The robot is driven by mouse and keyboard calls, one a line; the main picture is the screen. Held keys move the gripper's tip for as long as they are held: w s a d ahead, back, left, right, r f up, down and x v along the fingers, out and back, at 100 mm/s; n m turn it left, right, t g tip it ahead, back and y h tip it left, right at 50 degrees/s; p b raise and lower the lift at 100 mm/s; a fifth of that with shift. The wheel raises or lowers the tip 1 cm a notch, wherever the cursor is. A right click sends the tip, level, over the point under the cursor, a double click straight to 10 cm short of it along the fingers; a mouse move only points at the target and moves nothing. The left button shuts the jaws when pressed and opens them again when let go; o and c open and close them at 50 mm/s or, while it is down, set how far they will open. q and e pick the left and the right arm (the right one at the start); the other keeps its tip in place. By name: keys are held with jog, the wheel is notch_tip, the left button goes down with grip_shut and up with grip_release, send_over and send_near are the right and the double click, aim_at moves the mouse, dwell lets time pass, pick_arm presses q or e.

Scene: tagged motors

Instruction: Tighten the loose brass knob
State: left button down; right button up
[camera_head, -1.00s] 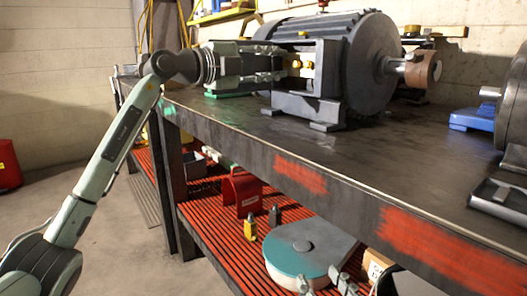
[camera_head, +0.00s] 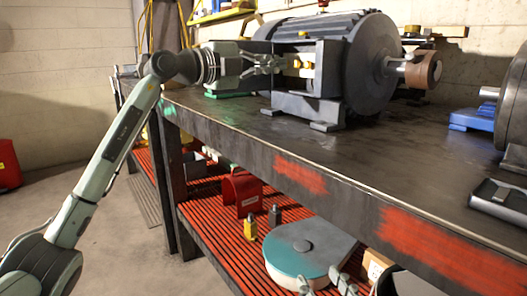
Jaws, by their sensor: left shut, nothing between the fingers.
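The grey motor (camera_head: 368,70) stands on the dark workbench, with an open terminal box (camera_head: 328,62) on its near left side. Small brass knobs (camera_head: 297,64) and (camera_head: 308,65) show in the box, and another brass-coloured piece (camera_head: 304,35) is at its top edge. I cannot tell which knob is loose. My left gripper (camera_head: 284,63) points right at the box, its fingers shut and empty, with the tips just left of the nearest knob. Whether they touch it is unclear. My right gripper (camera_head: 324,285) shows only as two separated fingertips at the bottom edge.
The bench top (camera_head: 400,150) is clear in front of the motor. A blue block (camera_head: 470,119), a second motor (camera_head: 514,110) and a dark handheld device (camera_head: 498,197) are at the right.

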pick_arm(q)
jog(key=m+b, duration=0.1)
jog(key=m, duration=0.4)
jog(key=m+b, duration=0.1)
jog(key=m, duration=0.5)
jog(key=shift+a+r, duration=0.1)
jog(key=shift+a, duration=0.1)
jog(key=c, duration=1.7)
grip_release()
jog(key=shift+c, duration=0.2)
jog(key=shift+a+r, duration=0.1)
